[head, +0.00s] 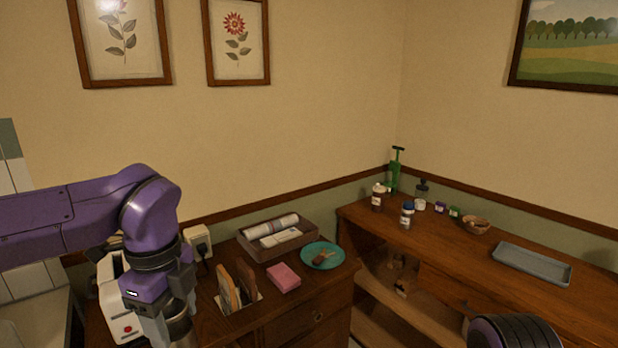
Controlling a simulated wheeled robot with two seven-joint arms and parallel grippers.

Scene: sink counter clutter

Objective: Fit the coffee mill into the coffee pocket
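My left gripper (165,328) points down at the lower left, beside the white toaster-like appliance. A metallic and brown cylinder (180,325), which looks like the coffee mill, sits directly under its palm against a grey finger. The gripper appears shut on it. The other finger is hidden, and the mill's lower end is cut off by the picture's bottom edge. I cannot make out a coffee pocket. My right gripper is not in view; only a dark rounded part of my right arm shows at the lower right.
The white appliance (112,296) is left of the gripper. To the right are upright boards in a holder (258,297), a pink block (283,278), an open box (253,250) and a teal plate (340,250).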

